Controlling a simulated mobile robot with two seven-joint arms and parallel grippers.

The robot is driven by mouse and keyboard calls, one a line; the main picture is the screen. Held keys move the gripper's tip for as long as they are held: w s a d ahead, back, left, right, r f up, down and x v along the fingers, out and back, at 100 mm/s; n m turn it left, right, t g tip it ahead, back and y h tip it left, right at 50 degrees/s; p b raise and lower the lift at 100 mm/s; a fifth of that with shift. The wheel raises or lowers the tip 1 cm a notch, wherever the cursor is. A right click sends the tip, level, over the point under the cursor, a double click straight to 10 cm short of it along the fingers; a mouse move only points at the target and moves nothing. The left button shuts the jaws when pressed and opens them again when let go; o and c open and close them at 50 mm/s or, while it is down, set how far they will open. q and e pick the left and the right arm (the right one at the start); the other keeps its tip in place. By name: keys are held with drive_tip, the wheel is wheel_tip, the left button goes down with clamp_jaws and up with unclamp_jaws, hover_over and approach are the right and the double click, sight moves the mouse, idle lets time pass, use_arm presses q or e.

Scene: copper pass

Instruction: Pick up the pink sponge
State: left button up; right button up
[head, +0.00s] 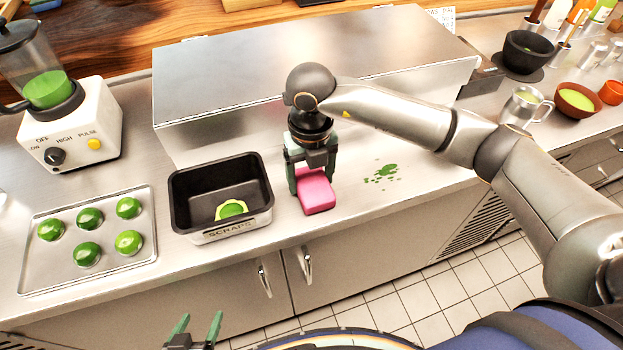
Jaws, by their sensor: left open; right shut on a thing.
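The pink sponge (316,194) is on the counter (371,215), just right of the black scraps bin. My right gripper (311,172) points down over it, with its fingers at the sponge's two sides and shut on it. The back part of the sponge is hidden by the gripper. I cannot tell whether the sponge touches the counter or is slightly raised. My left gripper (196,330) is open and empty at the bottom of the view, in front of the cabinets and away from the counter.
The scraps bin (178,208) holds a green piece. A tray (35,283) with several green round items and a blender (75,135) are at the left. A green spill (381,173) lies right of the sponge. A steel box (300,75) stands behind; a mug (524,106) and bowls are at the right.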

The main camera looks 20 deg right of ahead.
drive_tip(key=shift+r, duration=0.45)
drive_tip(key=s+a+r+b, duration=0.1)
drive_tip(key=s+a+r, duration=0.8)
drive_tip(key=s+r, duration=0.1)
drive_tip(key=shift+a+r+b, duration=0.3)
drive_tip(key=shift+a+r, duration=0.1)
drive_tip(key=shift+r, duration=0.5)
drive_tip(key=o, duration=0.7)
drive_tip(key=c, duration=0.5)
drive_tip(key=shift+c, duration=0.2)
